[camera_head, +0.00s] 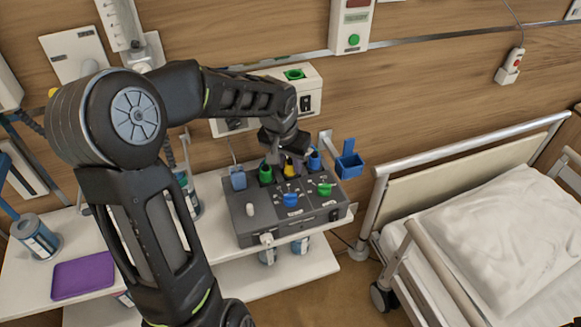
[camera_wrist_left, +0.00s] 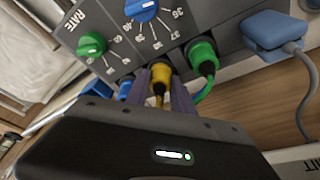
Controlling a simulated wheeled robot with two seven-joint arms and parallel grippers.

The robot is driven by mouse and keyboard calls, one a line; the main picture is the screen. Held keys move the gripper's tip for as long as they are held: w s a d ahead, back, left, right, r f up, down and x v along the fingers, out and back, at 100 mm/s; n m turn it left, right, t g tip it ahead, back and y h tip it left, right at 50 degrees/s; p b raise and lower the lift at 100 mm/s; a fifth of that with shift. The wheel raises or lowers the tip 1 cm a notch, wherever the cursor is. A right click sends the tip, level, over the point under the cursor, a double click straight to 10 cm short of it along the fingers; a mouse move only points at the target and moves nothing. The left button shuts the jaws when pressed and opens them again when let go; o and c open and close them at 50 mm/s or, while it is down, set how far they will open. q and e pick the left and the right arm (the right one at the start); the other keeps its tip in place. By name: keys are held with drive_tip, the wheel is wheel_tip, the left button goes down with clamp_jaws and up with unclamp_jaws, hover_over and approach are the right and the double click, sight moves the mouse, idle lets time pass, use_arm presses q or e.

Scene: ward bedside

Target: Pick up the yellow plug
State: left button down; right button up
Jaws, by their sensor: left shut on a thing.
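The yellow plug (camera_head: 289,170) sits at the back of the top of a dark grey device (camera_head: 248,225), between a green plug and a blue plug. In the left wrist view the yellow plug (camera_wrist_left: 160,78) is between the two fingers of my left gripper (camera_wrist_left: 162,85), with a yellow cable running from it. My left gripper (camera_head: 287,158) reaches down from above and is shut on the yellow plug. The plug still appears to be at its socket; I cannot tell whether it is fully seated. My right gripper is not in view.
A green plug (camera_head: 265,173) and a blue plug (camera_head: 314,160) stand close on either side. A pale blue clip (camera_head: 238,178) is at the device's left. A blue holder (camera_head: 349,162) is right of it. A purple tray (camera_head: 83,276) lies on the shelf; the bed (camera_head: 490,235) is right.

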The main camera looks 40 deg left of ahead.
sight(290, 159)
use_arm(q)
drive_tip(key=shift+r, duration=0.1)
wheel_tip(290, 159, up, 10)
drive_tip(key=shift+f+b, duration=0.1)
drive_tip(key=shift+b, duration=0.45)
idle(0.5)
